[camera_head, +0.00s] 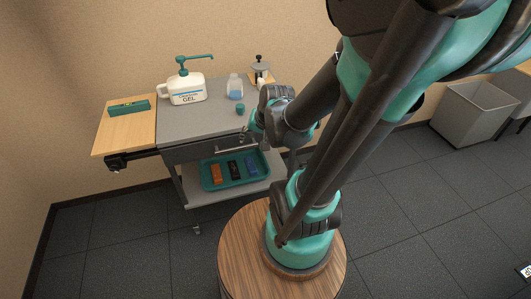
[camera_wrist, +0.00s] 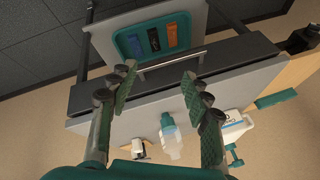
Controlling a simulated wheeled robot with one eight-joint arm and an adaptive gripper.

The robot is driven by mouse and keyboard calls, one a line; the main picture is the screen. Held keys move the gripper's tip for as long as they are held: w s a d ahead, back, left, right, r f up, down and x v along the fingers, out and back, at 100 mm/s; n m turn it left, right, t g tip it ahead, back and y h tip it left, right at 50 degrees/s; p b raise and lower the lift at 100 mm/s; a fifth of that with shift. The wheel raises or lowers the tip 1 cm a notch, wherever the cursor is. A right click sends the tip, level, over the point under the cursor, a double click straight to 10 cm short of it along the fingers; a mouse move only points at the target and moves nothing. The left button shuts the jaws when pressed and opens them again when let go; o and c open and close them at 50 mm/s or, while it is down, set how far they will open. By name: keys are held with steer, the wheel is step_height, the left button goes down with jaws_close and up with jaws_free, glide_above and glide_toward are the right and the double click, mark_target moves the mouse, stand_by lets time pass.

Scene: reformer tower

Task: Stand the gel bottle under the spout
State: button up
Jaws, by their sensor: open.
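In the wrist view the bottle (camera_wrist: 172,142) appears beyond and between the fingers, with the jug (camera_wrist: 235,127) to the right. My gripper (camera_wrist: 158,90) is open and empty, near the cart's front edge and apart from the bottle.
A small stand with a black knob (camera_head: 259,68) is at the cart's back right. A green box (camera_head: 129,108) lies on the wooden side leaf (camera_head: 122,130). A drawer handle (camera_head: 237,149) juts from the front. Below, a teal tray (camera_head: 236,181) holds orange, black and blue items.

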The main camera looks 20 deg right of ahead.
steer(key=shift+o, duration=0.6)
steer(key=s+d+f+n+g+h, duration=0.1)
steer(key=s+d+n, duration=0.1)
steer(key=s+n, duration=0.2)
steer(key=shift+s+f+n+h, duration=0.3)
steer(key=shift+s+n, duration=0.1)
steer(key=shift+s, duration=0.3)
steer(key=n+t+y, duration=0.5)
steer(key=t, duration=0.4)
glide_toward(236, 76)
steer(key=shift+y, duration=0.3)
steer(key=x, duration=0.5)
steer(key=shift+s+f, duration=0.15)
steer(key=shift+f, duration=0.2)
steer(key=shift+d+r+x, duration=0.1)
steer(key=shift+r+x, duration=0.05)
steer(key=shift+x, duration=1.2)
steer(key=shift+d+r+x, duration=0.1)
steer(key=shift+x, duration=1.25)
jaws_close()
